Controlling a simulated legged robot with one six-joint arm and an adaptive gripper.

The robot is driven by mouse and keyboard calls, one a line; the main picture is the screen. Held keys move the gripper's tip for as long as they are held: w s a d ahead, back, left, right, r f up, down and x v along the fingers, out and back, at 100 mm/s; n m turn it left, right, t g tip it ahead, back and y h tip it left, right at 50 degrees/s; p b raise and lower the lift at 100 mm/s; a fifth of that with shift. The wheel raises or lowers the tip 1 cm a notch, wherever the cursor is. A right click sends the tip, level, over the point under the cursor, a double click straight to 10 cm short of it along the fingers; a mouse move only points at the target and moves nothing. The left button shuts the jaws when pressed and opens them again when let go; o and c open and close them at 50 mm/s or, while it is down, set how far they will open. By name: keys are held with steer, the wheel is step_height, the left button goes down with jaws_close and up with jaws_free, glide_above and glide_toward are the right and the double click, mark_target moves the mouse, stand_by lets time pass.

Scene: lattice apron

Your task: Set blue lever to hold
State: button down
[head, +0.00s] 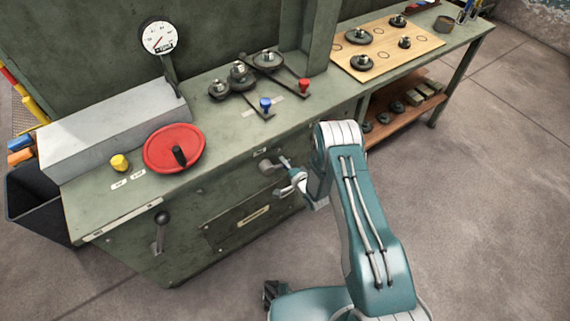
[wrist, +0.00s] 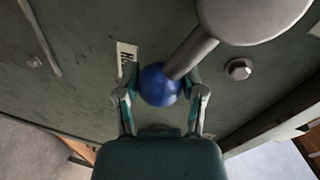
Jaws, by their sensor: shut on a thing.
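The blue lever has a round blue knob (wrist: 158,86) on a grey shaft (wrist: 190,55) that runs from a large rounded grey hub (wrist: 255,15). My gripper (wrist: 161,77) is closed around the knob, one finger on each side. A white label (wrist: 126,56), partly covered, with a letter like H showing, is on the green panel beside the knob. In the head view my gripper (head: 285,168) is at the front of the green cabinet, by the lever's grey hub (head: 267,165). The knob itself is hidden there.
The green cabinet (head: 110,200) also bears a black-knobbed lever (head: 162,220) on its front. On top are a red wheel (head: 175,150), a yellow knob (head: 119,162), gears with blue- and red-knobbed arms (head: 238,76) and a gauge (head: 159,36). The floor at right is clear.

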steer(key=shift+d, duration=0.15)
steer(key=shift+c, duration=0.9)
jaws_free()
steer(key=shift+f, duration=0.15)
steer(key=v, duration=1.2)
